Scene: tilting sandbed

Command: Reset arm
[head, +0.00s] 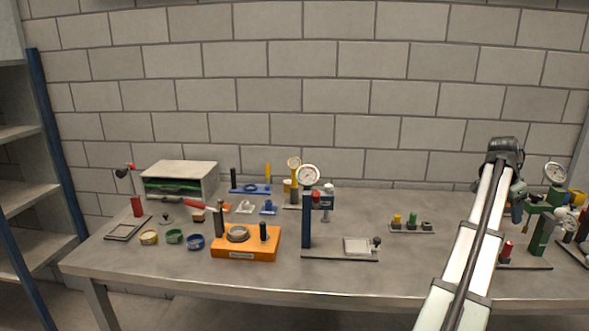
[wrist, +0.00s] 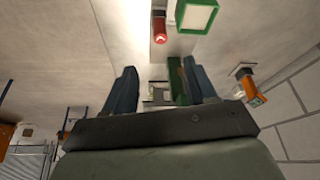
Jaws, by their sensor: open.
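My arm reaches in from the lower right of the head view and bends at the top. My gripper (head: 518,212) hangs over the right part of the workbench (head: 350,276). In the wrist view my gripper (wrist: 162,78) shows two dark blue fingers spread apart with nothing held between them. Beyond the fingers stands a green upright (wrist: 176,80), probably part of the green gauge stand (head: 541,232) close to my gripper in the head view. I cannot tell the exact gap between them.
A red cylinder (wrist: 160,28) and a green-framed square (wrist: 197,15) lie beyond my fingers. An orange fixture (head: 246,244), a blue gauge stand (head: 307,226) and a grey drawer box (head: 180,178) stand further left. The bench between the small plug tray (head: 411,228) and my arm is clear.

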